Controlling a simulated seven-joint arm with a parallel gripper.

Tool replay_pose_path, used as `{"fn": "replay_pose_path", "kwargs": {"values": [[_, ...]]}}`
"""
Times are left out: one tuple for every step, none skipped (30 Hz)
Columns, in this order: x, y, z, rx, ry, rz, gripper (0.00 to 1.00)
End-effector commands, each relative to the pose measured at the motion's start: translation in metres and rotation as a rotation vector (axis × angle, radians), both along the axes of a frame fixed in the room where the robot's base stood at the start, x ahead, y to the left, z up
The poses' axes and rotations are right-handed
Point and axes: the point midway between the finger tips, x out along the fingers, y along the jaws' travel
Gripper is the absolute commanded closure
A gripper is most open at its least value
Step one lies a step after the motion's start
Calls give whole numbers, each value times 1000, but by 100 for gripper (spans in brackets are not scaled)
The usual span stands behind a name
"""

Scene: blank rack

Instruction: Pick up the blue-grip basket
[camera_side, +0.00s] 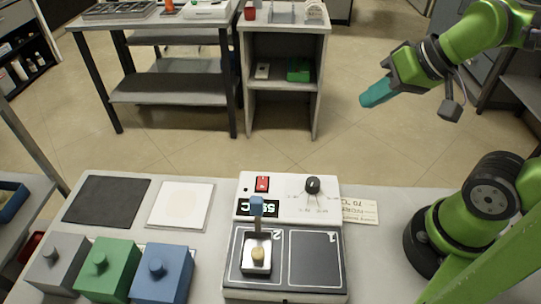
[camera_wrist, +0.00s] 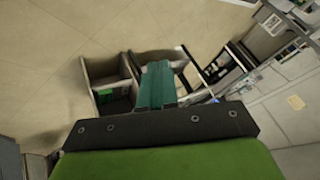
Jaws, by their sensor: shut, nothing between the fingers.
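The blue-grip basket (camera_side: 257,238) stands upright on the left one of two dark plates on the white device, the plate marked 2. Its blue grip (camera_side: 256,206) points up on a thin stem. A small yellowish piece (camera_side: 257,254) sits in the basket's tray. My gripper (camera_side: 364,101) has teal fingers, is shut and empty, and hangs high at the upper right, far from the basket. The wrist view shows the shut fingers (camera_wrist: 157,70) over the floor and distant furniture; the basket is not in that view.
The white device (camera_side: 275,184) has a red switch, a display and a black knob. Grey, green and blue knobbed blocks (camera_side: 108,268) stand at the left front. A dark square (camera_side: 106,201) and a white square (camera_side: 180,206) lie behind them. A paper label (camera_side: 360,210) lies right of the device.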

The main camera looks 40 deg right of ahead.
Motion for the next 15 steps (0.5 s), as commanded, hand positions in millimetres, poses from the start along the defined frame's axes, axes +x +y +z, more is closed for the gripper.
{"fn": "replay_pose_path", "kwargs": {"values": [[0, 0, 0, 0, 0, 0, 100], [0, 0, 0, 0, 0, 0, 100], [0, 0, 0, 0, 0, 0, 100], [0, 0, 0, 0, 0, 0, 100], [0, 0, 0, 0, 0, 0, 100], [0, 0, 0, 0, 0, 0, 100], [0, 0, 0, 0, 0, 0, 100], [0, 0, 0, 0, 0, 0, 95], [0, 0, 0, 0, 0, 0, 89], [0, 0, 0, 0, 0, 0, 85], [0, 0, 0, 0, 0, 0, 80], [0, 0, 0, 0, 0, 0, 74], [0, 0, 0, 0, 0, 0, 69], [0, 0, 0, 0, 0, 0, 65], [0, 0, 0, 0, 0, 0, 59]]}}
